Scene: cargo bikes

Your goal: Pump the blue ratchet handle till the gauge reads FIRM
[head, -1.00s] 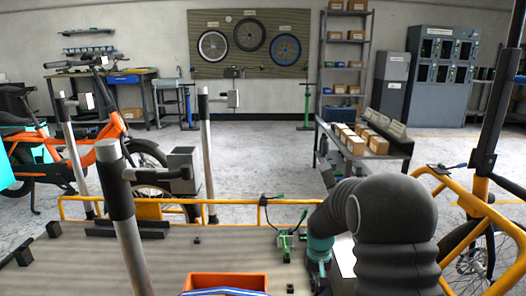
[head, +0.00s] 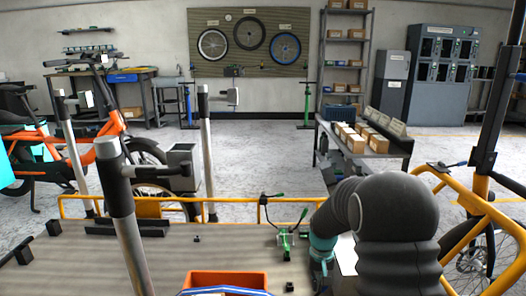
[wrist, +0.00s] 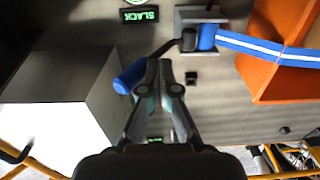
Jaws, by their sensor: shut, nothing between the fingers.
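The blue ratchet handle grip (wrist: 130,77) shows in the wrist view, on a dark lever running from the ratchet body (wrist: 204,38). My gripper (wrist: 168,76) is shut and empty, its fingertips close to the right of the blue grip; whether they touch it I cannot tell. The gauge (wrist: 139,16) shows SLACK in green, upside down in this view. A blue strap (wrist: 265,47) with a white stripe runs from the ratchet over an orange crate (wrist: 272,76). The crate also shows in the head view (head: 228,279); the ratchet handle cannot be made out there.
A pale box (wrist: 60,85) stands on the deck beside my gripper. In the head view, the wooden deck (head: 190,250) has grey posts (head: 125,220) at left and a yellow rail (head: 235,201) along its far edge. A small green-tipped fixture (head: 287,240) stands near my arm.

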